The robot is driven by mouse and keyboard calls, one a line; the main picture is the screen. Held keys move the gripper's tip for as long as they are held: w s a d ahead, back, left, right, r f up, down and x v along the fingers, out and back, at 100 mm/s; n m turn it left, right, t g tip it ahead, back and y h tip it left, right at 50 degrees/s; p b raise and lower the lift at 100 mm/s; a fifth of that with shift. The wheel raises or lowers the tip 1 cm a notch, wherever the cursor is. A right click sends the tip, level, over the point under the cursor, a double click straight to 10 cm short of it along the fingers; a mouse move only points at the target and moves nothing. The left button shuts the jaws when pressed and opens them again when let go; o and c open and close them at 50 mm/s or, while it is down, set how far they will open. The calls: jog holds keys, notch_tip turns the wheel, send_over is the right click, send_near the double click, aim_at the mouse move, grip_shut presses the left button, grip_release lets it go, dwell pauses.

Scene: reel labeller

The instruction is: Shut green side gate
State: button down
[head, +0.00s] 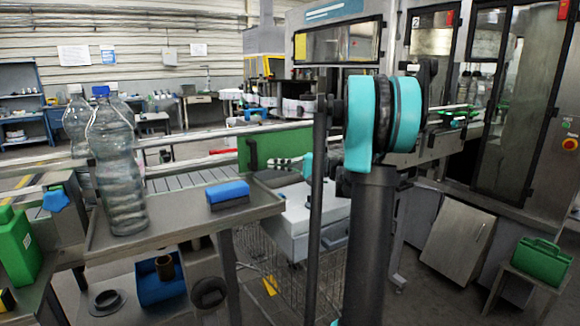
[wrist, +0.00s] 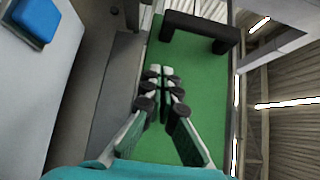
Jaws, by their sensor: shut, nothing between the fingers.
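The green side gate (head: 280,146) is a flat green panel in the middle of the head view, behind the metal table. A black handle (head: 252,153) sits near its left end. In the wrist view the green panel (wrist: 200,82) fills the middle, with the black bar handle (wrist: 200,30) across its top. My gripper (wrist: 161,74) is shut and empty in front of the panel, its fingertips below the handle in the picture. I cannot tell whether the tips touch the panel. In the head view my arm hides the gate's right side and most of the gripper.
A metal table (head: 172,220) carries a large clear bottle (head: 120,175) and a blue block (head: 228,191). A white box (head: 295,212) sits over a wire cart beside it. A grey panel (head: 457,238) leans at right, near a green case (head: 541,260) on a stand.

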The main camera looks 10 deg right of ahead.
aim_at(256, 169)
jog(key=shift+s+a, duration=0.2)
jog(key=shift+a, duration=0.45)
jog(key=shift+s+a, duration=0.2)
jog(key=shift+a, duration=0.5)
jog(key=shift+s+a, duration=0.2)
jog(key=shift+a, duration=0.45)
jog(key=a, duration=0.1)
jog(key=s+a, duration=0.1)
jog(key=a, duration=0.2)
jog(key=shift+s+a, duration=0.25)
jog(key=shift+a, duration=0.1)
